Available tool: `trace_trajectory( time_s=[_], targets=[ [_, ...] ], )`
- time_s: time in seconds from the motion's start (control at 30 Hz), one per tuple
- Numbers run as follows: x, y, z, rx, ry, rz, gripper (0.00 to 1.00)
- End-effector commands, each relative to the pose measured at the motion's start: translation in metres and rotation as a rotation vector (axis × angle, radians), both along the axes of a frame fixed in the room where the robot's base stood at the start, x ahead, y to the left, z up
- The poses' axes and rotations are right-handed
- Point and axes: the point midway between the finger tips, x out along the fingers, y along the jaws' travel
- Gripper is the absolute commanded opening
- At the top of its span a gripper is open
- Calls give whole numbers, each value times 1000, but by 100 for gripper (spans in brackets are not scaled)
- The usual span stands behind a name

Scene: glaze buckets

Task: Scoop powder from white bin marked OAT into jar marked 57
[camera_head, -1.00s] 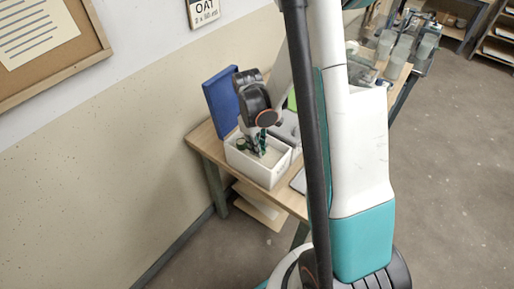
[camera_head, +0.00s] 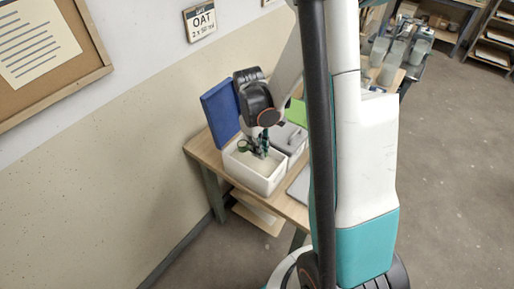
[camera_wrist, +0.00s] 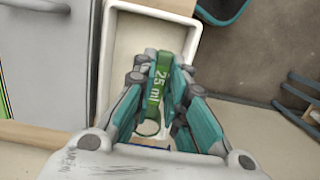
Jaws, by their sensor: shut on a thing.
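The white bin (camera_head: 258,178) stands open at the table's near end, with pale powder inside; it also shows in the wrist view (camera_wrist: 107,60). No mark is readable on the bin itself. My gripper (camera_wrist: 158,72) is shut on a green scoop (camera_wrist: 157,84) marked 25 ml, at the bin's mouth. The scoop's round end (camera_wrist: 149,127) lies toward the bottom of the wrist view; whether it holds powder is unclear. In the head view my gripper (camera_head: 260,150) points down into the bin. No jar marked 57 is readable; several clear containers (camera_head: 386,70) stand farther back, too small to read.
A wall sign (camera_head: 203,22) reads OAT, 2 x 50 ml. A blue panel (camera_head: 220,110) stands upright behind the bin. My column hides the table's middle; open floor lies right.

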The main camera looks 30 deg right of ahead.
Motion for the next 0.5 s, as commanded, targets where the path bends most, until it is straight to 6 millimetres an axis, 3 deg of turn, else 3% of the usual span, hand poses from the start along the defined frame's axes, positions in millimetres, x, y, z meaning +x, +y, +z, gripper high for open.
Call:
trace_trajectory(
  time_s=[0.5],
  targets=[
    [-25, -9, 21, 34, -94, -3, 0]
  ],
)
